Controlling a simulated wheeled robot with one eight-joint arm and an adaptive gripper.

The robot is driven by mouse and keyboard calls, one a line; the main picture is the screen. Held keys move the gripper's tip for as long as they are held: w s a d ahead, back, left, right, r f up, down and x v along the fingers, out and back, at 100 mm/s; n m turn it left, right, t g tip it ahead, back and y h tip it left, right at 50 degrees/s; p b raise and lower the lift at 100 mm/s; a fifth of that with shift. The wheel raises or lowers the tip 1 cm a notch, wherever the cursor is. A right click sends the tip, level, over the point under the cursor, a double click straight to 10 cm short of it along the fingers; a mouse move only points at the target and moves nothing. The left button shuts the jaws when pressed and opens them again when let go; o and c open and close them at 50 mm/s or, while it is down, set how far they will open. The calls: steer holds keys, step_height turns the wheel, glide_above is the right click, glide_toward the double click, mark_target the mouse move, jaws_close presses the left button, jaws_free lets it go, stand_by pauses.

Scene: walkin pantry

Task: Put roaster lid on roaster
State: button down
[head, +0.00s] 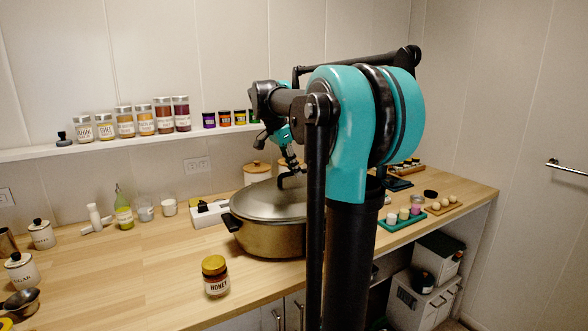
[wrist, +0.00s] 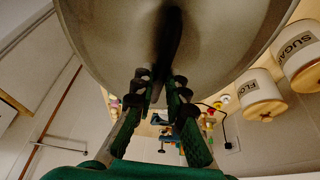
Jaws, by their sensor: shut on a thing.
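The roaster (head: 262,238) is a wide brassy pot with dark side handles, standing on the wooden counter. The grey domed roaster lid (head: 262,204) lies over its opening, roughly level and lined up with the rim. I cannot tell whether its edge touches the rim all round. My gripper (head: 291,180) is above the lid, shut on its dark handle. In the wrist view the lid (wrist: 100,30) fills the top, and the fingers (wrist: 160,88) close around the handle. My arm hides the roaster's right side in the head view.
A honey jar (head: 215,276) stands in front of the roaster. A white power strip (head: 209,214) lies behind it on the left. A green tray (head: 401,220) with small items is to the right. Spice jars line the wall shelf (head: 90,148). The left-middle counter is clear.

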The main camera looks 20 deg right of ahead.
steer(key=shift+f, duration=0.25)
stand_by(0.3)
steer(key=c, duration=1.5)
jaws_free()
steer(key=shift+o, duration=0.2)
steer(key=v, duration=1.2)
